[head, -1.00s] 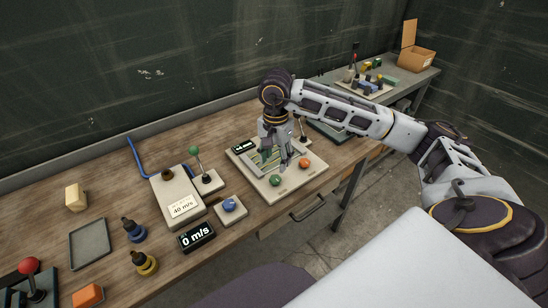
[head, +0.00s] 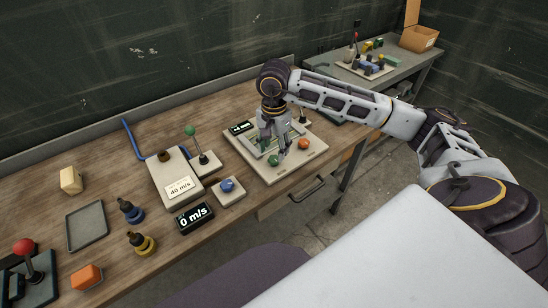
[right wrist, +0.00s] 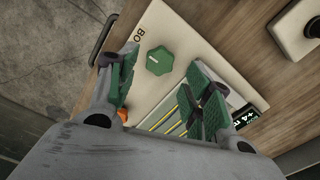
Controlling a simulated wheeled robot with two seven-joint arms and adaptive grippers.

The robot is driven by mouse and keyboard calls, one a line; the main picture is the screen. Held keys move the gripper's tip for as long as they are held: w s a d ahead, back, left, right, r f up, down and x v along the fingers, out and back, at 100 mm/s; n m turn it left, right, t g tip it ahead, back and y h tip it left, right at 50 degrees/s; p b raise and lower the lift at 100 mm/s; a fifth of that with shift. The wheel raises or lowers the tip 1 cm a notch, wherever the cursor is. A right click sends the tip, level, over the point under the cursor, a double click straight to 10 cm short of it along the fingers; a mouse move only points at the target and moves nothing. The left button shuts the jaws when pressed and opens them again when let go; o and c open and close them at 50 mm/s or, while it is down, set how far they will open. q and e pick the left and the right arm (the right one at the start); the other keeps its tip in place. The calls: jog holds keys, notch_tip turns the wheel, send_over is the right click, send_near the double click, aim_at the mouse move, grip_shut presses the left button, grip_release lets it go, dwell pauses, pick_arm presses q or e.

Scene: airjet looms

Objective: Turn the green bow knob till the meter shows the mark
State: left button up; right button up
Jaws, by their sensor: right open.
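The green bow knob (head: 273,160) sits at the front left of a pale panel (head: 290,171). In the right wrist view the faceted green knob (right wrist: 159,60) shows between the fingers, beside the letters "BO". My right gripper (head: 279,153) points down over the panel, close to the knob; in the right wrist view the gripper (right wrist: 163,64) is open and empty, with green-padded fingers either side of the knob and no clear contact. My left gripper is out of view.
An orange knob (head: 304,144) stands on the same panel, close to my right fingers. To the left are a blue knob (head: 227,185), a display reading "0 m/s" (head: 195,217) and a green-topped lever (head: 190,131).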

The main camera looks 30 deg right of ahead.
aim_at(274, 158)
notch_tip(274, 158, down, 2)
jog(key=shift+f+b, duration=0.1)
jog(key=shift+b, duration=0.25)
jog(key=shift+f+b, duration=0.3)
jog(key=shift+f, duration=0.45)
pick_arm(q)
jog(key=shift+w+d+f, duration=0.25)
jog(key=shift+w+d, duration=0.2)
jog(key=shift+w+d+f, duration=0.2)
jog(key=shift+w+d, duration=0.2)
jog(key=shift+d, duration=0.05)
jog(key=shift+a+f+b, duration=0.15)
jog(key=shift+b, duration=0.15)
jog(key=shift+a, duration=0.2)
